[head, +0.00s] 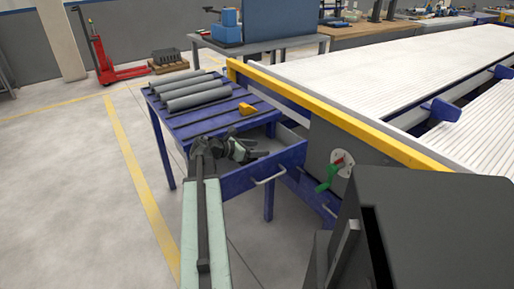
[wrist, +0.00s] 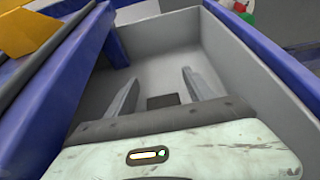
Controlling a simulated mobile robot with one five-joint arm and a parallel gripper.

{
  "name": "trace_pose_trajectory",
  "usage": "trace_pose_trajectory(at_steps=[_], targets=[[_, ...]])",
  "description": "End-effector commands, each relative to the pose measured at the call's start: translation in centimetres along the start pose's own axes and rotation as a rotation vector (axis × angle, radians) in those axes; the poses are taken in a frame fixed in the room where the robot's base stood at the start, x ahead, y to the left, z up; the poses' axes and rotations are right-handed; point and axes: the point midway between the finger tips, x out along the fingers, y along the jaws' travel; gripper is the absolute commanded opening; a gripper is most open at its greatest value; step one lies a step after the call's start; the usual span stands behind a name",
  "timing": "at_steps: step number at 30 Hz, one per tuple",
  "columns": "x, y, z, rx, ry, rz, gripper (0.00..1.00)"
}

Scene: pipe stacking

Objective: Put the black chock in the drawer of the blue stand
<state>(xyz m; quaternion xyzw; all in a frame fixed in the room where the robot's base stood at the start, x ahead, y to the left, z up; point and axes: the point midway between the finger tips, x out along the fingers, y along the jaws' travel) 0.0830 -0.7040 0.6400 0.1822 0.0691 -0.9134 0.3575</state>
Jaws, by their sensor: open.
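The blue stand (head: 222,127) is left of centre in the head view, with its drawer (head: 235,181) pulled open. My gripper (head: 254,153) is over the open drawer. In the wrist view my gripper (wrist: 161,75) has its two fingers apart, pointing into the grey-lined drawer (wrist: 224,42), with nothing held between them. A small dark block (wrist: 163,101), which looks like the black chock, shows at the drawer floor between the fingers. Its lower part is hidden by my gripper body. I cannot make the block out in the head view.
A yellow chock (head: 247,108) sits on the stand's top; it also shows in the wrist view (wrist: 28,32). Several grey pipes (head: 188,90) lie on the stand. A conveyor with a yellow rail (head: 330,118) runs close on the right. Floor to the left is clear.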

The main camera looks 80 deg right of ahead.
Motion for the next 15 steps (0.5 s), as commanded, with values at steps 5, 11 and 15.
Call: trace_pose_trajectory(at_steps=[5, 11, 15], targets=[[-1.9, 0.0, 1.5, -0.001, 0.0, 0.003, 0.62], [-7.4, 0.0, 1.5, -0.002, -0.001, 0.005, 0.62], [-10.4, 0.0, 1.4, -0.002, 0.0, 0.003, 0.62]])
